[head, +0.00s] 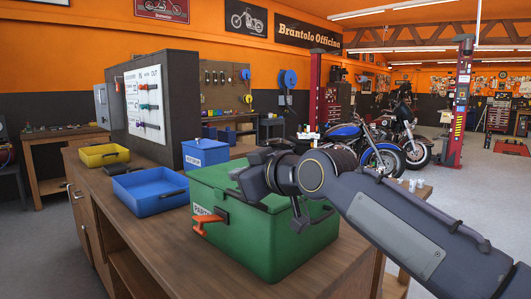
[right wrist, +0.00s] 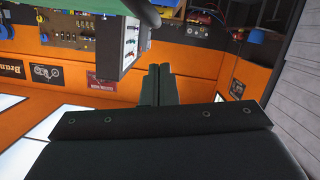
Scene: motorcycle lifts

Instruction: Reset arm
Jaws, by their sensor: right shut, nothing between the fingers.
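My right arm comes in from the right in the head view. Its gripper (head: 243,178) is over the green box (head: 285,243) on the wooden bench, and I cannot tell whether it touches the lid. In the right wrist view the two dark fingers (right wrist: 159,85) are together with nothing between them. My left gripper is not in view.
A blue tray (head: 150,198), a yellow tray (head: 103,156) and a blue box (head: 205,153) stand on the wooden bench (head: 135,243) left of and behind the green box. A tool panel (head: 147,104) rises behind. Motorcycles (head: 365,142) and red lift posts (head: 460,103) are farther back.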

